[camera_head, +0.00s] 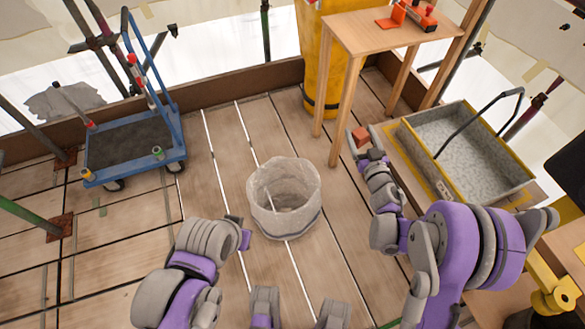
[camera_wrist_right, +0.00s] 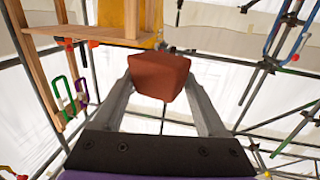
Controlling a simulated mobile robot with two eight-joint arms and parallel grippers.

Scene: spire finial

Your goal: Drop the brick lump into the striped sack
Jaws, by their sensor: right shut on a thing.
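The brick lump (camera_head: 361,137) is a small reddish block. It also shows in the right wrist view (camera_wrist_right: 159,75), held between the two fingertips. My right gripper (camera_head: 366,146) is shut on it, raised to the right of the sack. The sack (camera_head: 284,205) is pale and round with an open top, standing on the plank floor in the middle of the head view; a darker stripe runs around its lower part. My left gripper (camera_head: 243,232) is just left of the sack; its fingers are too unclear to judge.
A blue trolley (camera_head: 180,135) stands at the left. A wooden table (camera_head: 365,35) with red tools and a yellow cylinder (camera_head: 325,90) are at the back. A grey metal tray (camera_head: 440,185) with a black handle lies at the right. The planks left of the sack are clear.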

